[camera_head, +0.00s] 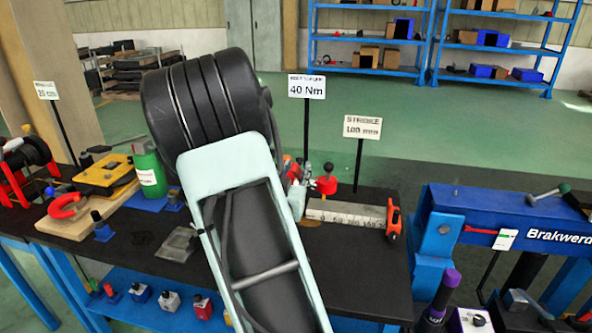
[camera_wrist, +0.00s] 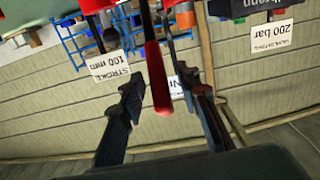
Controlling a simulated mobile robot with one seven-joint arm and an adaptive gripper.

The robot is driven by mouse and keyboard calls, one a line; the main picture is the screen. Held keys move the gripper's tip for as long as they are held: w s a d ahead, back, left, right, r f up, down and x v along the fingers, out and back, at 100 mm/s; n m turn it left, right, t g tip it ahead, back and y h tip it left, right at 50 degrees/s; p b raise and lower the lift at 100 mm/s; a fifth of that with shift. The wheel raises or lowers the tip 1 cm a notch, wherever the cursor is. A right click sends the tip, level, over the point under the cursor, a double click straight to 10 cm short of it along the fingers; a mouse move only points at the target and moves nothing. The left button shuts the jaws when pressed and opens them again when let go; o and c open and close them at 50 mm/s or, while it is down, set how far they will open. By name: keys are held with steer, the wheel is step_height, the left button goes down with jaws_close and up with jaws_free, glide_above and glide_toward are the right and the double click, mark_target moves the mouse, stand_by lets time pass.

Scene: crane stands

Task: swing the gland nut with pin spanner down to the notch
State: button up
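In the wrist view, my gripper (camera_wrist: 157,88) has its two dark fingers spread apart. A red bar-like handle (camera_wrist: 154,62) reaches down from the top edge into the space between them. It looks like the pin spanner's handle, with a visible gap to each finger. The gland nut and the notch cannot be made out in either view. In the head view, my arm crosses the middle of the bench and hides my gripper and whatever lies behind it.
The dark bench (camera_head: 365,270) carries a steel scale block (camera_head: 345,212), an orange tool (camera_head: 393,220), a red knob (camera_head: 327,184) and a green canister (camera_head: 149,172). A blue Brakwerd beam (camera_head: 500,222) stands at right. Sign posts, including the 40 Nm sign (camera_head: 306,86), rise behind.

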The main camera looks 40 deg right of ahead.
jaws_close()
